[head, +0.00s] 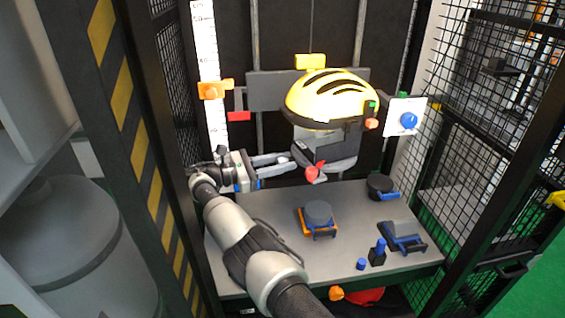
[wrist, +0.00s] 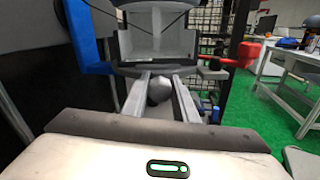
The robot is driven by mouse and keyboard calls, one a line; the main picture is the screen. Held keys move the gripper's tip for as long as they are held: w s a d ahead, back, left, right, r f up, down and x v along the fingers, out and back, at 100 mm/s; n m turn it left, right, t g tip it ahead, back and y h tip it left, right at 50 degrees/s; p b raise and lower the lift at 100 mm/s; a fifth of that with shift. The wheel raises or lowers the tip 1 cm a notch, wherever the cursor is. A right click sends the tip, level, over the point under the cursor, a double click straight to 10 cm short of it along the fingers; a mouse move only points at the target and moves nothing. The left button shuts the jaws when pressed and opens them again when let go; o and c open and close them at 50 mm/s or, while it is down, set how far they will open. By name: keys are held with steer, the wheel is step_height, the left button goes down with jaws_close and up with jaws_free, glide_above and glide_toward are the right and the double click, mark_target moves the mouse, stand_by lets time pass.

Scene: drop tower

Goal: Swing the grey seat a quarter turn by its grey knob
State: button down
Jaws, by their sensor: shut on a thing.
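The grey seat (head: 340,164) hangs below the yellow helmet (head: 340,95) in the head view, above the back of the grey table. My gripper (head: 288,162) reaches in from the left, with its two long fingers at the seat's left side. In the wrist view, my gripper (wrist: 162,77) is shut on the round grey knob (wrist: 158,90), which sits between the fingers. Grey parts of the seat assembly (wrist: 128,45) rise just beyond the fingertips. The knob is mostly hidden by the fingers in the head view.
A red knob (head: 313,173) is at the seat's front. Black mesh walls (head: 455,150) close the right side.

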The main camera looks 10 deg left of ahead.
steer(key=shift+d, duration=0.1)
steer(key=c, duration=1.4)
jaws_free()
steer(key=shift+c, duration=0.2)
step_height(320, 180, up, 10)
steer(key=p, duration=0.5)
